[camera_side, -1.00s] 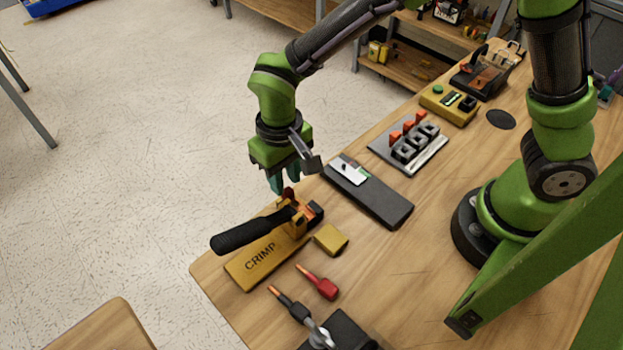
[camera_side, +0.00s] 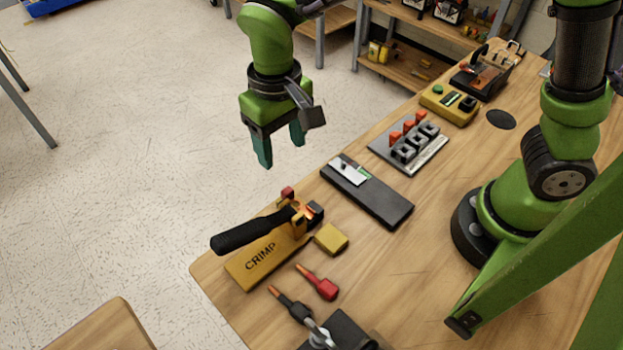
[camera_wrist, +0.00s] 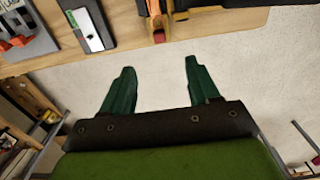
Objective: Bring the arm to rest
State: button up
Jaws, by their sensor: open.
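My gripper (camera_side: 281,152) hangs in the air above and beyond the table's far left edge in the side view. Its two teal fingers point down, spread apart, with nothing between them. In the wrist view my gripper (camera_wrist: 158,85) is also open and empty, with pale floor behind the fingers. The crimp tool (camera_side: 262,254), a yellow block marked CRIMP with a black handle, sits on the table below the gripper, apart from it.
On the wooden table (camera_side: 425,235) lie a black plate (camera_side: 385,203), a switch panel (camera_side: 410,146), a yellow box with a green button (camera_side: 449,103), a small yellow block (camera_side: 330,239) and a red-handled connector (camera_side: 319,283). Open floor (camera_side: 130,170) lies to the left.

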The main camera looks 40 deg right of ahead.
jog(key=s+d+r+m+t+y, duration=0.1)
jog(key=s+d+r+m+t, duration=0.1)
jog(key=d, duration=0.8)
jog(key=s+d+r+m+t+y, duration=0.1)
jog(key=s+d+r+m+t, duration=0.1)
jog(key=s+d+r+t, duration=0.3)
jog(key=s+d+r, duration=0.2)
jog(key=d+r, duration=0.1)
jog(key=d, duration=0.1)
jog(key=shift+d+r, duration=0.2)
jog(key=shift+d, duration=0.2)
jog(key=shift+o, duration=0.3)
